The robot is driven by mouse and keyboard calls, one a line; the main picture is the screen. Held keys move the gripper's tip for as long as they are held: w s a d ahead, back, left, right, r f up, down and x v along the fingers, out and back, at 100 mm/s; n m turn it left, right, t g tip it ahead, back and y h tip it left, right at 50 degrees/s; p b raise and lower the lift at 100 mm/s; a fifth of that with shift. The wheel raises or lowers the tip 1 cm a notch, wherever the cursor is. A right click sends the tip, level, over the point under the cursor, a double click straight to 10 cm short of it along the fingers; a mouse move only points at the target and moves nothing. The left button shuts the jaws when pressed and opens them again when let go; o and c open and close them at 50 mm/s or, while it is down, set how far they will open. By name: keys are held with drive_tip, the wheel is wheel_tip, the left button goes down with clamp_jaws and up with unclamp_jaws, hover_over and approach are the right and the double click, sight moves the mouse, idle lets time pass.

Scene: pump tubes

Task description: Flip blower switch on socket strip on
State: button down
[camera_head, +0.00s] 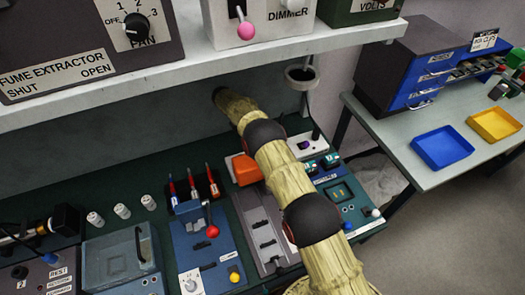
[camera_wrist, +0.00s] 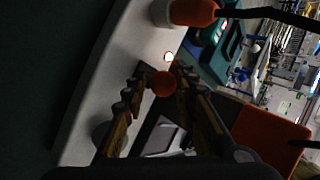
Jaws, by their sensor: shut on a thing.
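In the wrist view my gripper (camera_wrist: 165,82) has its two fingers closing in on a small orange-red ball (camera_wrist: 161,85); the fingertips are at its sides. The ball is in front of a pale, long surface (camera_wrist: 118,45), which may be the socket strip. I cannot read a label there, so I cannot tell whether the ball belongs to the blower switch or how the switch is set. In the head view my arm crosses the bench and my gripper is out of sight. A small lit white dot (camera_wrist: 169,57) shows just beyond the fingertips.
In the wrist view an orange block (camera_wrist: 268,132) is close on the right and an orange part (camera_wrist: 192,12) is at the top. In the head view a shelf edge (camera_head: 150,85) overhangs the bench. Blue (camera_head: 442,147) and yellow (camera_head: 494,124) trays lie on the right table.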

drive_tip(key=shift+s+f+g, duration=0.15)
drive_tip(key=shift+f+g, duration=0.25)
drive_tip(key=c, duration=1.8)
unclamp_jaws()
drive_tip(key=shift+c, duration=0.2)
drive_tip(key=o, duration=0.5)
drive_tip(key=shift+r, duration=0.25)
drive_tip(key=shift+c, duration=0.2)
drive_tip(key=shift+r+t, duration=0.25)
drive_tip(key=shift+t, duration=0.05)
